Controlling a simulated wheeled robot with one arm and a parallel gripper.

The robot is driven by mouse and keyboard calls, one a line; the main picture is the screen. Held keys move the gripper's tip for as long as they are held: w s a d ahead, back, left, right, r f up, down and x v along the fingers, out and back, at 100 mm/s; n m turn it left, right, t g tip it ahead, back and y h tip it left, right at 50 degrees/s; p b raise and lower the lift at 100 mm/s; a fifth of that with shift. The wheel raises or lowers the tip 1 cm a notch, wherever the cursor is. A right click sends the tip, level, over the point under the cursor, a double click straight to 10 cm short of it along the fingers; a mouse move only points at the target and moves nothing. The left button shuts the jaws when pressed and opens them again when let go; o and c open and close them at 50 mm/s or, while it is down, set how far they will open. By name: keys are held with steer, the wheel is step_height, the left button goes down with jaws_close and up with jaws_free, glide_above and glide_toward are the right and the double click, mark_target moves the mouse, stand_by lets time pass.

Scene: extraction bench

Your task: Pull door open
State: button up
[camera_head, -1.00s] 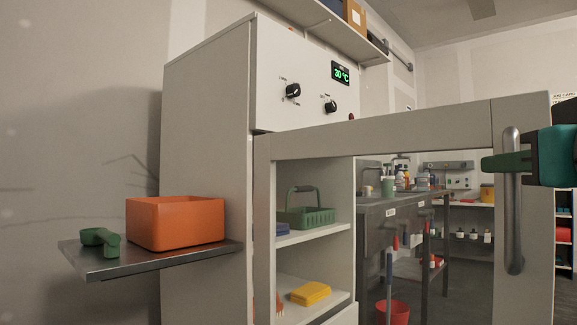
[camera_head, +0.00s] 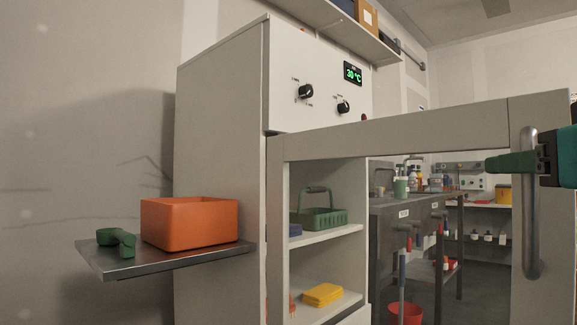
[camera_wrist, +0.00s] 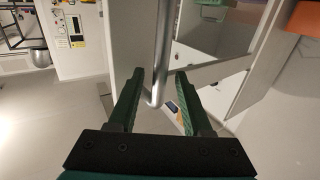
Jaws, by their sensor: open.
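The white-framed cabinet door (camera_head: 420,130) has a large see-through pane and stands swung out from the cabinet (camera_head: 220,130). Its left edge is at the cabinet, and its right edge is near me. A vertical grey bar handle (camera_head: 531,230) is on the right frame; it also shows in the wrist view (camera_wrist: 162,50). My gripper (camera_head: 505,163) is at the handle's upper part, with a green finger crossing it in the head view. In the wrist view its two green fingers (camera_wrist: 159,72) are apart, with the bar between them. Contact cannot be told.
A side shelf (camera_head: 165,262) at left carries an orange bin (camera_head: 190,223) and a green object (camera_head: 117,240). Inside the cabinet are a green basket (camera_head: 318,218) and a yellow item (camera_head: 323,294). A bench (camera_head: 385,215) and red bucket (camera_head: 406,314) show through the pane.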

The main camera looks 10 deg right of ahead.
steer(key=v, duration=0.7)
steer(key=shift+s, duration=0.4)
steer(key=shift+a, duration=0.1)
